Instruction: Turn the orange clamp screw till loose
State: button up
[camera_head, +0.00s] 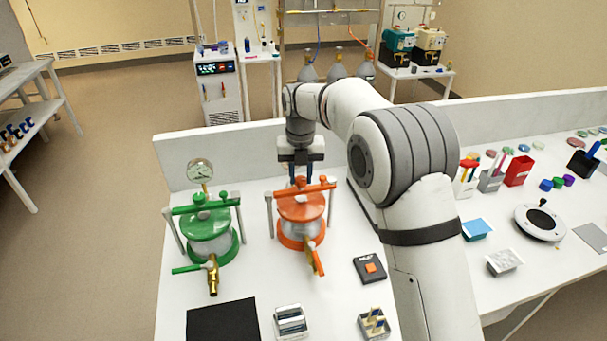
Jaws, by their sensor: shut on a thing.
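The orange vessel (300,236) stands on the white bench, with an orange crossbar (318,187) over its lid. The orange clamp screw (300,182) sits at the middle of that crossbar. My gripper (302,178) points down from above, with its dark fingers shut on the screw. The fingers partly hide the screw, so its thread and how far it is turned cannot be seen. An orange-handled valve (316,258) sticks out at the vessel's front.
A green vessel (209,235) with a gauge (200,171) stands just left. A black box with an orange button (370,268), a black mat (222,321) and small racks lie in front. My arm spans the right side. A low wall (230,147) runs behind.

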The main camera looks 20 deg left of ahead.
aim_at(301, 178)
jog(key=shift+w+r+n, duration=0.15)
jog(key=shift+n, duration=0.35)
jog(key=o, duration=0.8)
jog(key=shift+w, duration=0.1)
jog(key=shift+o, duration=0.9)
jog(key=shift+r, duration=0.1)
notch_tip(301, 178, up, 7)
jog(key=shift+r+b, duration=0.2)
jog(key=shift+b, duration=0.35)
